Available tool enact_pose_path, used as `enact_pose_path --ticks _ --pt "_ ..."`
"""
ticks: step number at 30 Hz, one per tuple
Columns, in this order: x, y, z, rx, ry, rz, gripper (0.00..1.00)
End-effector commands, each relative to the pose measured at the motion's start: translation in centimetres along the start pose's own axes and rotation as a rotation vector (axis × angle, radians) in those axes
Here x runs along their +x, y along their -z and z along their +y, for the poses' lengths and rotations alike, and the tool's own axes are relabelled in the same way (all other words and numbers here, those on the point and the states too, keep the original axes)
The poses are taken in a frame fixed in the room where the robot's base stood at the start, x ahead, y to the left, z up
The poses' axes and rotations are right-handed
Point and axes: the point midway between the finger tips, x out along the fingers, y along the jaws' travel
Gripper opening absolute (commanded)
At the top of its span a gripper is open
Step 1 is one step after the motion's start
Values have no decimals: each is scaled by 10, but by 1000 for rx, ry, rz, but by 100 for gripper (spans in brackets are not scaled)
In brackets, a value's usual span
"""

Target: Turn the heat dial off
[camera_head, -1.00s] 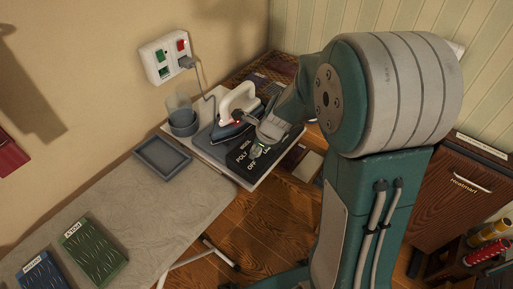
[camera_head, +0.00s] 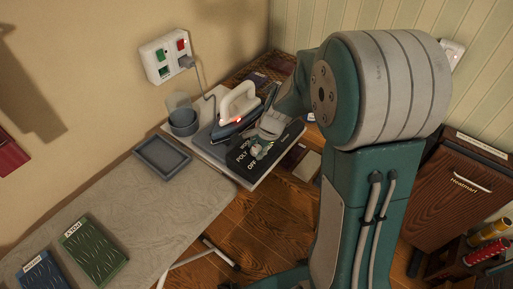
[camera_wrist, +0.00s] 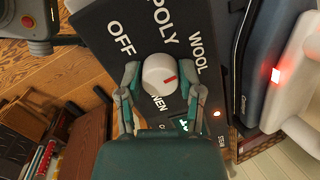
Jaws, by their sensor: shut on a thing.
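The heat dial (camera_wrist: 158,74) is a round white knob with a red mark, on a dark panel (camera_wrist: 101,23) with white lettering. In the wrist view, OFF is up-left of it, POLY above, WOOL up-right and a partly hidden LINEN below. The red mark points right, slightly upward, away from OFF. My gripper (camera_wrist: 162,71) has one finger on each side of the dial and is shut on it. In the head view my gripper (camera_head: 263,146) is over the panel, largely hiding the dial.
The iron (camera_head: 226,130), with a lit red light, stands beside the panel, close to my gripper. A grey cup (camera_head: 183,122) and empty tray (camera_head: 162,158) are left of it. A cord runs to a wall socket (camera_head: 165,57). The board's middle is clear.

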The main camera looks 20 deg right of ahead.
Motion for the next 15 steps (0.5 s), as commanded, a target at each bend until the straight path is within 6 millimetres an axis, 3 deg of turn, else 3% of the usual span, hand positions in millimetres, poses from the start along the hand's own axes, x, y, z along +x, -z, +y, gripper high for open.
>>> enact_pose_path --ticks 15 --pt "1 0 1 -489 -56 -1 0"
